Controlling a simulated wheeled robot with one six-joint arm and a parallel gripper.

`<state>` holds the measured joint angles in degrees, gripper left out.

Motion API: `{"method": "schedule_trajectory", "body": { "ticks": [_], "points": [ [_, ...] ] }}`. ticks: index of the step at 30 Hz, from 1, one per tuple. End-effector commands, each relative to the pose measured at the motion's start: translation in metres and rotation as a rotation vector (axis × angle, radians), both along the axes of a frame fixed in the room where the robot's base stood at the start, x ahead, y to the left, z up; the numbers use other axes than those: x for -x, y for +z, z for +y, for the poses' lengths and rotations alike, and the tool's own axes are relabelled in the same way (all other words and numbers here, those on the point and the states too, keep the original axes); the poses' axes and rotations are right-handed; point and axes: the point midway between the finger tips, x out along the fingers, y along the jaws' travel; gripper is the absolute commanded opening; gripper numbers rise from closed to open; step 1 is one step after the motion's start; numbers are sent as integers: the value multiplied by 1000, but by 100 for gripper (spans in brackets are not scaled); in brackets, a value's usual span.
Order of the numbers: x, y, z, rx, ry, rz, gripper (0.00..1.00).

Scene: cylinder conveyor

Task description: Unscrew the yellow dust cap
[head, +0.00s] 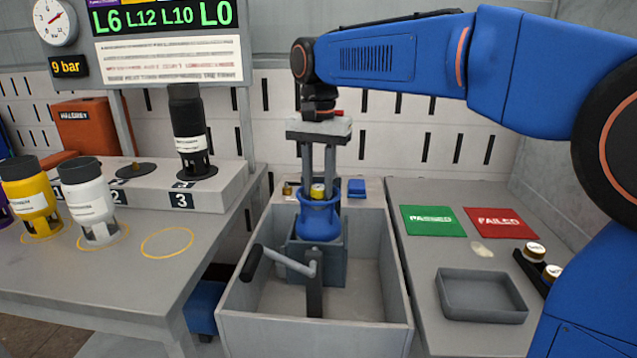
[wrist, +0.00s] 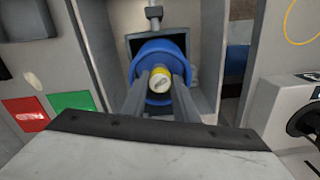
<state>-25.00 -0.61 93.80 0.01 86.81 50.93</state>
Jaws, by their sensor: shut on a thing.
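The yellow dust cap (head: 318,191) sits at the top centre of a blue round-necked cylinder (head: 318,221). The cylinder stands upright in a grey clamp (head: 331,262) inside a grey bin. In the wrist view the cap (wrist: 160,78) shows its pale top with a yellow rim, ringed by the blue collar (wrist: 160,48). My gripper (head: 318,193) points straight down from above, its two grey fingers on either side of the cap. In the wrist view the fingers (wrist: 162,85) reach the cap's sides and are shut on it. The finger contact is partly hidden.
The bin walls (head: 397,267) surround the clamp, and a crank handle (head: 290,262) sticks out at the front. Black, white and yellow cylinders stand at left. At right are a green mat (head: 433,221), a red mat (head: 502,223) and an empty grey tray (head: 482,312).

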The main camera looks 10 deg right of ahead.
Motion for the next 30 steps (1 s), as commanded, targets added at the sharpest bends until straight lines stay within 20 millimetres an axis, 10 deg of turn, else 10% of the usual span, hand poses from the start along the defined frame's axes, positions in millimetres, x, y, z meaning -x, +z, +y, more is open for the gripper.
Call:
{"method": "schedule_trajectory", "body": {
  "ticks": [30],
  "points": [
    [0, 0, 0, 0, 529, 0, 0]
  ]
}}
